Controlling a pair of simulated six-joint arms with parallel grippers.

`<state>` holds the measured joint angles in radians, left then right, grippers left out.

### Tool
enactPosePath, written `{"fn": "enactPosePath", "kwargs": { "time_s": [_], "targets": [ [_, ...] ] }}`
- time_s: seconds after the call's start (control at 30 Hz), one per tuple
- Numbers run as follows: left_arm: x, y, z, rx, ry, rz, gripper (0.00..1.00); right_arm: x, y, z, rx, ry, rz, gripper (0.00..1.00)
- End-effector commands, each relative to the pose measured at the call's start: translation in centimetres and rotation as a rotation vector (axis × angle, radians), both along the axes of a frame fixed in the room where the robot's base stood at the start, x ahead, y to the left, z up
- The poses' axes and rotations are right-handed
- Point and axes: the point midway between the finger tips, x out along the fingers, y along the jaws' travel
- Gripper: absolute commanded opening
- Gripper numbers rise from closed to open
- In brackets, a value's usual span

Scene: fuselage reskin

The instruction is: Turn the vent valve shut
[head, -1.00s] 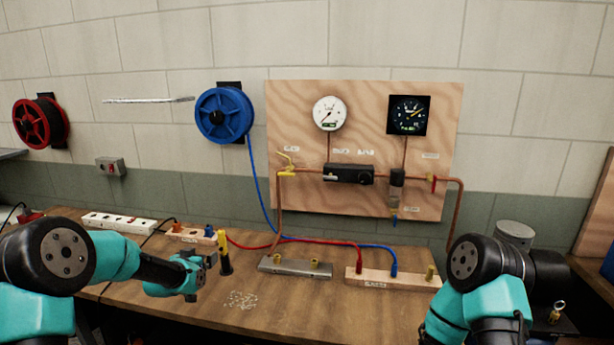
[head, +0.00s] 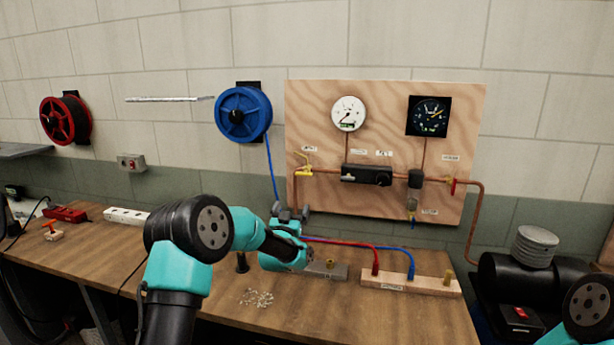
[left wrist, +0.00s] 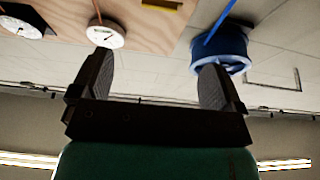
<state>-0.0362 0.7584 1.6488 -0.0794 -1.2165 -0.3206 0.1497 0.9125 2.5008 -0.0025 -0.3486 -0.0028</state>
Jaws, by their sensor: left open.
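A wooden panel (head: 325,100) on the wall carries copper pipe with several small valves. A yellow-handled valve (head: 304,169) sits at the pipe's upper left corner. A red handle (head: 453,186) is at the right, and a small blue handle (head: 412,222) hangs below the pipe. The label print is too small to tell which is the vent valve. My left gripper (head: 291,212) is open and empty, below the yellow valve and apart from it. Its spread fingers (left wrist: 157,82) show in the left wrist view, with a yellow piece (left wrist: 162,5) at the top edge. My right gripper is out of view.
A white gauge (head: 348,113) and a black gauge (head: 428,116) top the panel. A blue reel (head: 243,114) hangs left, its hose running down behind my left gripper. Red and blue hoses meet a wooden block (head: 420,284) on the bench (head: 330,315). Metal shavings (head: 257,298) lie in front.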

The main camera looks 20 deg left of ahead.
Motion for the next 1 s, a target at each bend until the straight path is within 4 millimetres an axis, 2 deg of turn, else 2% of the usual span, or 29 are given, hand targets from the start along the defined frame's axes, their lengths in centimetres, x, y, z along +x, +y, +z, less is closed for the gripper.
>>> {"fn": "enactPosePath", "kwargs": {
  "time_s": [0.27, 1.0],
  "targets": [
    [1.7, 0.0, 0.7, 0.0, -0.001, 0.0, 0.94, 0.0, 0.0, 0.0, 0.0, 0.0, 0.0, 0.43],
    [10.0, 0.2, 4.1, 0.0, 0.0, -0.001, 0.94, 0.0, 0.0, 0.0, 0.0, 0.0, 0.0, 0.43]
  ]
}}
